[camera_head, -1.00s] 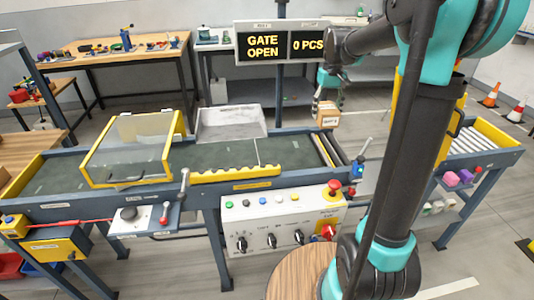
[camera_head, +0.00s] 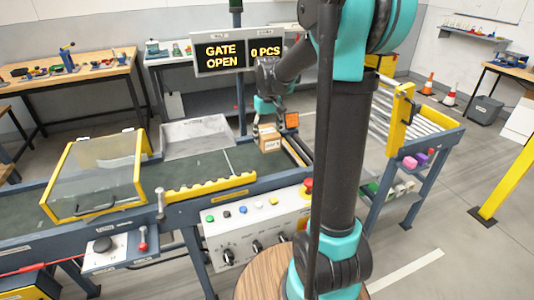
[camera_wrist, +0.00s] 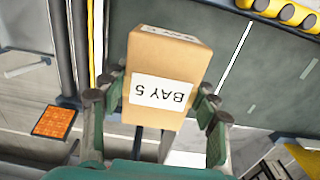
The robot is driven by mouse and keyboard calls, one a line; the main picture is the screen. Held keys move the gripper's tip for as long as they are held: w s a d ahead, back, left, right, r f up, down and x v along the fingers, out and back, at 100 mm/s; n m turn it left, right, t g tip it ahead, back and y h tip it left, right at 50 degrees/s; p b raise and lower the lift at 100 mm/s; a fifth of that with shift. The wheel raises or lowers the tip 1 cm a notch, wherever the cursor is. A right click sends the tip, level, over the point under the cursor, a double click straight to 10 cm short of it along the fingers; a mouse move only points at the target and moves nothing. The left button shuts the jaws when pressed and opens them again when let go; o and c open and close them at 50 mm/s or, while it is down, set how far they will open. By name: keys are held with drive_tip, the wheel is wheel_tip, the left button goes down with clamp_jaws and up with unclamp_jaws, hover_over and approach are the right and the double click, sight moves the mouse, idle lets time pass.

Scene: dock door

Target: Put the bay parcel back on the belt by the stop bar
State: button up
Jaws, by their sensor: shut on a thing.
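The bay parcel is a small brown box with a white "BAY 5" label (camera_wrist: 163,82), seen large in the wrist view. In the head view the parcel (camera_head: 269,138) is small and appears over the far part of the belt's right end. My gripper (camera_wrist: 158,112) has its dark fingers shut on both sides of the parcel. The dark green belt (camera_head: 215,170) runs beneath; whether the parcel touches it I cannot tell. A yellow strip (camera_wrist: 91,45) crosses near the belt's end, beside the parcel in the wrist view. A thin white line crosses the belt (camera_wrist: 236,55).
A grey tray (camera_head: 197,137) stands at the belt's far side. A small orange panel (camera_head: 291,121) stands by the belt end. The sign (camera_head: 222,53) reads "GATE OPEN".

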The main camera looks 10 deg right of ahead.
sight(268, 131)
wheel_tip(268, 131, down, 8)
drive_tip(key=shift+f, duration=0.1)
idle(0.4)
drive_tip(key=o, duration=1.3)
wheel_tip(268, 131, up, 12)
drive_tip(key=shift+r, duration=0.1)
